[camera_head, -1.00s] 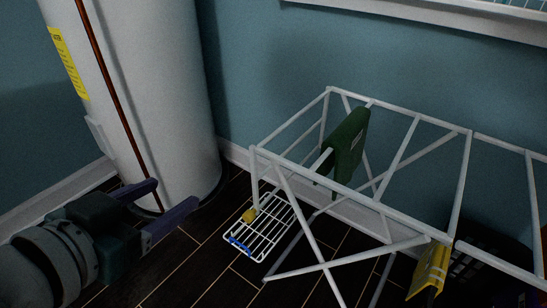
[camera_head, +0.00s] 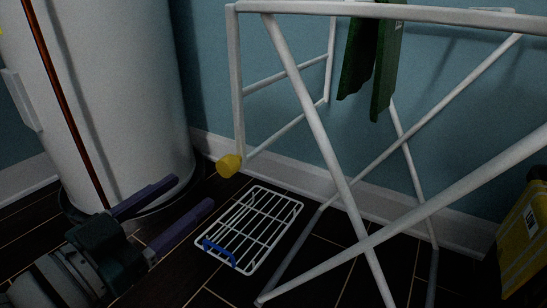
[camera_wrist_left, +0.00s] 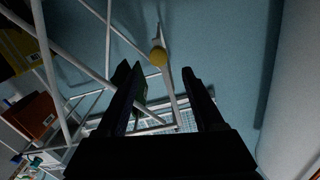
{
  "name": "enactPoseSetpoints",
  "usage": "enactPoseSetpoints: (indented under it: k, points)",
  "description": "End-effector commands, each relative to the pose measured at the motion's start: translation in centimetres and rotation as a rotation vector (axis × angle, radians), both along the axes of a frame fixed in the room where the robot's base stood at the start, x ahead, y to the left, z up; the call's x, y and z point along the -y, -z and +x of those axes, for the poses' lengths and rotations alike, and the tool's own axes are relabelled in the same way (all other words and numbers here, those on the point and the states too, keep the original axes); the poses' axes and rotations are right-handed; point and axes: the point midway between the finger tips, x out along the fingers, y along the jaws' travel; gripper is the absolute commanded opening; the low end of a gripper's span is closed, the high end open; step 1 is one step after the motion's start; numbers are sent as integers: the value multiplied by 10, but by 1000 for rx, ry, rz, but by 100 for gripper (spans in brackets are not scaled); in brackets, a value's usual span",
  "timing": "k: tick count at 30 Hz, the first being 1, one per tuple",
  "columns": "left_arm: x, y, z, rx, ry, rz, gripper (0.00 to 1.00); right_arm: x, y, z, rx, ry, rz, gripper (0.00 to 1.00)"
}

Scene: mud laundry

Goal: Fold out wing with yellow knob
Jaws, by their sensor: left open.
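The yellow knob (camera_head: 229,165) sits at the lower corner of the wing (camera_head: 238,90), a white tube frame hanging down at the left end of the white drying rack (camera_head: 330,170). My left gripper (camera_head: 193,192) is open and empty, left of the knob and a little lower in the picture, its fingers pointing toward it. A gap shows between fingertips and knob. In the left wrist view the knob (camera_wrist_left: 158,56) shows beyond the open fingers (camera_wrist_left: 165,82), nearly between them. My right gripper is not in view.
A white wire grid with a blue handle (camera_head: 250,230) lies low by the floor, right of my gripper. A white tank (camera_head: 110,100) stands at the left. Green cloth (camera_head: 385,70) hangs on the rack. A yellow item (camera_head: 522,240) is at the right edge.

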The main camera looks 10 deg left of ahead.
Motion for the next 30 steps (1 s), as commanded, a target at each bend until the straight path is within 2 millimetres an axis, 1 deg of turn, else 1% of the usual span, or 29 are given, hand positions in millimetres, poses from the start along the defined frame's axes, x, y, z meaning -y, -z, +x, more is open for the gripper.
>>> enactPoseSetpoints:
  k: [1,5,12,15,18,23,30]
  points:
    - [0,5,1,5,2,-1,69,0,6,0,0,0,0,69]
    - [4,4,13,10,3,-1,69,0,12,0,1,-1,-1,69]
    - [20,6,56,11,3,-1,69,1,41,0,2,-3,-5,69]
    - [26,6,72,9,3,-1,69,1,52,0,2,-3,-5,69]
    - [30,5,84,8,3,-2,69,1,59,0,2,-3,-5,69]
    - [34,3,93,4,2,-2,69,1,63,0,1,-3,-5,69]
    - [34,2,93,4,2,-1,69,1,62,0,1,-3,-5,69]
